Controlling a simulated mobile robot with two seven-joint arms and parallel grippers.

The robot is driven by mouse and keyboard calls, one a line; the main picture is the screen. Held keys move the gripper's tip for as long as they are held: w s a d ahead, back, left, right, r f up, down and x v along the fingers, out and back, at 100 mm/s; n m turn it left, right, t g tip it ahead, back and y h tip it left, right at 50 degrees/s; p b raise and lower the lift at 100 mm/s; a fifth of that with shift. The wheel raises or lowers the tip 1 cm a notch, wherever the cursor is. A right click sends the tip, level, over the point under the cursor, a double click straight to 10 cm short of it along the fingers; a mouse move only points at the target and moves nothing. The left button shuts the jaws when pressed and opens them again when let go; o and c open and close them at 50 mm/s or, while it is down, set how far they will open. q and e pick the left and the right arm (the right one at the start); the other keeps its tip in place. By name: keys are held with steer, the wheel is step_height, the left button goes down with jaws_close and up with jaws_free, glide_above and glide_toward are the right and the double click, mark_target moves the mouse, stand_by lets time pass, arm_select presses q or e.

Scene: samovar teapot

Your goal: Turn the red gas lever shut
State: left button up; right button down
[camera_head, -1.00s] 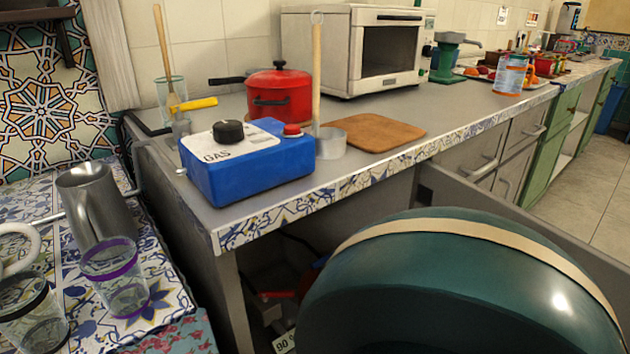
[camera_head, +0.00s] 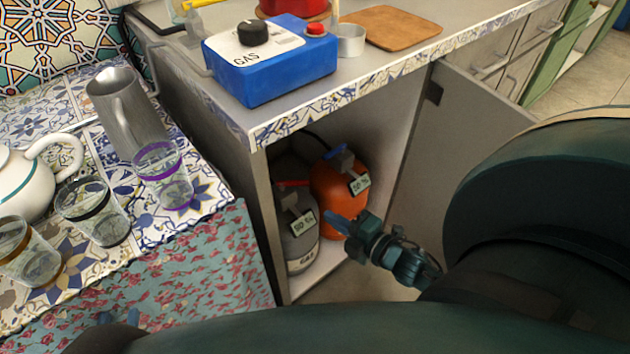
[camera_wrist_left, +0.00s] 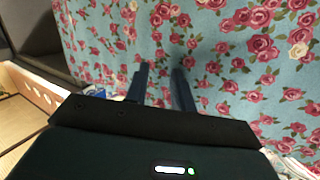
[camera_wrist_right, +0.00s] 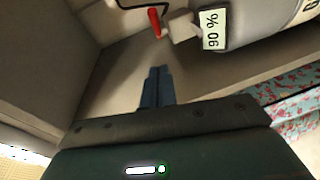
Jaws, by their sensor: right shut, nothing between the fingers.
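The red lever (camera_head: 293,184) sits on top of a grey gas cylinder (camera_head: 297,240) inside the open cabinet under the counter. In the right wrist view the red lever (camera_wrist_right: 154,22) is at the top, beside a valve and a "90 %" tag (camera_wrist_right: 213,30). My right gripper (camera_head: 335,222) is shut and empty at the cabinet opening, to the right of and below the lever, apart from it. Its closed fingertips (camera_wrist_right: 157,70) point toward the lever side. My left gripper (camera_wrist_left: 161,68) is open and empty, facing the flowered cloth.
An orange cylinder (camera_head: 338,198) with a blue valve handle stands right of the grey one. The open cabinet door (camera_head: 465,150) bounds the right. The cloth-covered table (camera_head: 190,262) with glasses, pitcher and teapot is left. A blue GAS box (camera_head: 270,75) stands on the counter.

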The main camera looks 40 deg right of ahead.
arm_select(q)
steer(key=shift+d+f+m+t+h+b, duration=0.1)
steer(key=shift+d+m+t+h+b, duration=0.4)
steer(key=shift+b, duration=0.6)
arm_select(e)
glide_toward(291, 186)
steer(key=w+a, duration=0.2)
arm_select(q)
steer(key=shift+t+h+b, duration=0.4)
steer(key=shift+t, duration=0.1)
arm_select(e)
steer(key=shift+w+d+f, duration=0.15)
steer(key=shift+w+d, duration=0.1)
steer(key=shift+w, duration=0.25)
steer(key=shift+w+d+f, duration=0.2)
steer(key=shift+w+d, duration=0.05)
steer(key=shift+w, duration=0.3)
arm_select(q)
steer(key=shift+s+d+r+m, duration=0.15)
steer(key=shift+r+m, duration=0.1)
steer(key=shift+m, duration=0.05)
arm_select(e)
steer(key=shift+w+d, duration=0.3)
steer(key=shift+w, duration=0.15)
